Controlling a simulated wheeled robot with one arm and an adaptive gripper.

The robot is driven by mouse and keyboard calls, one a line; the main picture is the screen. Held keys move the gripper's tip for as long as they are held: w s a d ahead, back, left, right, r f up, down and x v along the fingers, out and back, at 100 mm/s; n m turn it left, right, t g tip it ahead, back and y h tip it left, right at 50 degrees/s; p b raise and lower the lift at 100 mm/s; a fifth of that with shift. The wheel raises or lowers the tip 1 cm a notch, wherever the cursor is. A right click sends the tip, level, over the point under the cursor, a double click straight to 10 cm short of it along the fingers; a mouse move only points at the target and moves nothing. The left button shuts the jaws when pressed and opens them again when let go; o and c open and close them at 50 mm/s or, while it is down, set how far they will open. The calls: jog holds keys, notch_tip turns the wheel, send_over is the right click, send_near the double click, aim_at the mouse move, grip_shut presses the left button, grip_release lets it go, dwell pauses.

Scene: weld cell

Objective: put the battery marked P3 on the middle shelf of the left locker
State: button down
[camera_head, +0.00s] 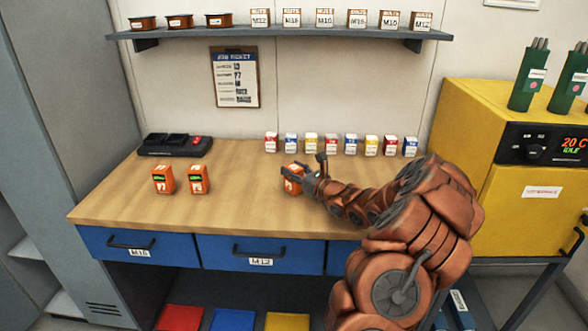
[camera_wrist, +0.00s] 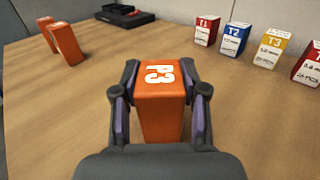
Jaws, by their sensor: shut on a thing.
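The orange battery marked P3 (camera_wrist: 160,95) stands upright between my gripper's fingers in the wrist view, its white label on top. My gripper (camera_wrist: 160,105) is shut on it, one finger on each side. In the head view my gripper (camera_head: 304,177) holds the battery (camera_head: 292,182) at the workbench top; I cannot tell whether it touches the wood. Two other orange batteries stand on the left of the bench, one (camera_head: 163,180) beside the other (camera_head: 198,180). A grey locker (camera_head: 70,130) stands at the left edge, with pale shelves (camera_head: 28,247) partly in view.
A black charger (camera_head: 175,145) sits at the bench's back left. Several small labelled boxes (camera_head: 331,144) line the back of the bench. A wall shelf (camera_head: 280,34) holds spools and boxes. A yellow oven (camera_head: 520,200) stands right. The bench's front middle is clear (camera_head: 240,210).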

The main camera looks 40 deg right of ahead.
jog(key=shift+f, duration=0.15)
jog(key=c, duration=0.6)
grip_release()
jog(key=shift+r, duration=0.2)
jog(key=s, duration=0.3)
jog(key=s+b, duration=0.1)
jog(key=s, duration=0.3)
jog(key=s+d+b, duration=0.1)
jog(key=s, duration=0.2)
jog(key=shift+s, duration=0.9)
jog(key=shift+s+a, duration=0.1)
